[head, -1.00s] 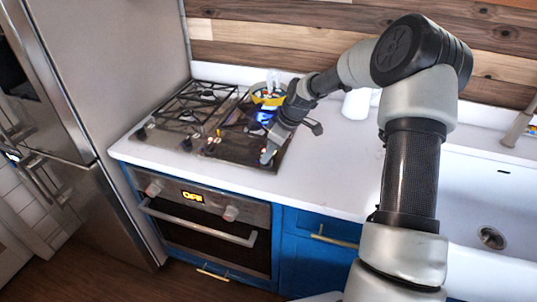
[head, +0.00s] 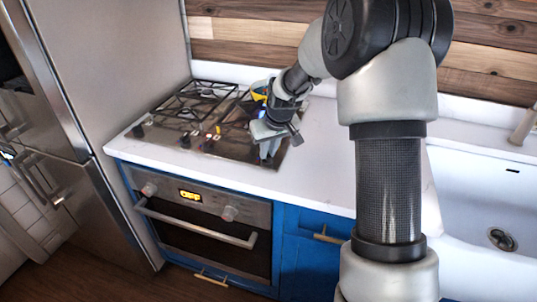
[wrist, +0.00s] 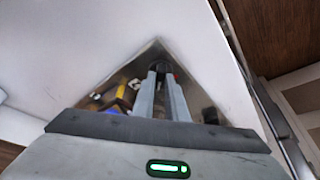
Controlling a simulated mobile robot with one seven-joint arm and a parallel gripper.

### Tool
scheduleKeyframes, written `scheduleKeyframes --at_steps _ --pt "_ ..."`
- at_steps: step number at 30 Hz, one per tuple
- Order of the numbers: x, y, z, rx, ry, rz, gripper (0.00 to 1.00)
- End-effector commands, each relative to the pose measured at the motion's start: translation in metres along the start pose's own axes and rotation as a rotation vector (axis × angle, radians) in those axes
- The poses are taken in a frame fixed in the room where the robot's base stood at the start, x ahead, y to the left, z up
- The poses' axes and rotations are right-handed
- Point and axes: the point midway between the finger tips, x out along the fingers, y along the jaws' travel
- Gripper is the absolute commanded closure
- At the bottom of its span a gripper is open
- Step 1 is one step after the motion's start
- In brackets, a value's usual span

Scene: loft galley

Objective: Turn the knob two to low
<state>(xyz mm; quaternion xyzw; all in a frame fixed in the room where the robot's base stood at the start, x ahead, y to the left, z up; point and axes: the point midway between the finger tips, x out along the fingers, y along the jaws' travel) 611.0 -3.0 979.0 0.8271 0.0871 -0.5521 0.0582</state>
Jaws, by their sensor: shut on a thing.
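The cooktop (head: 230,152) has several small dark knobs, with a left one (head: 138,131) and a middle one (head: 185,142) in the head view. My gripper (head: 268,153) is low over the cooktop's front right corner. In the wrist view its two fingers (wrist: 161,72) are close together on a dark knob (wrist: 162,65), with a red mark beside it. The fingers hide most of that knob, and its number and setting cannot be read. Another dark knob (wrist: 210,115) sits to the right in the wrist view.
White counter (head: 325,160) is clear right of the cooktop. The oven (head: 200,225) is below, the steel fridge (head: 110,80) at left, the sink (head: 490,200) at right.

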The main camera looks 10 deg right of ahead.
Motion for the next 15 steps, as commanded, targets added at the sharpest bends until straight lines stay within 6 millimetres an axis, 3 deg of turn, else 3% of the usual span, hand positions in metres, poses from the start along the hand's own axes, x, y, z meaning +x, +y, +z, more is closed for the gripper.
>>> scheduleKeyframes --at_steps 15 --pt "-0.0002 -0.0007 0.0003 0.118 -0.002 0.049 1.0"
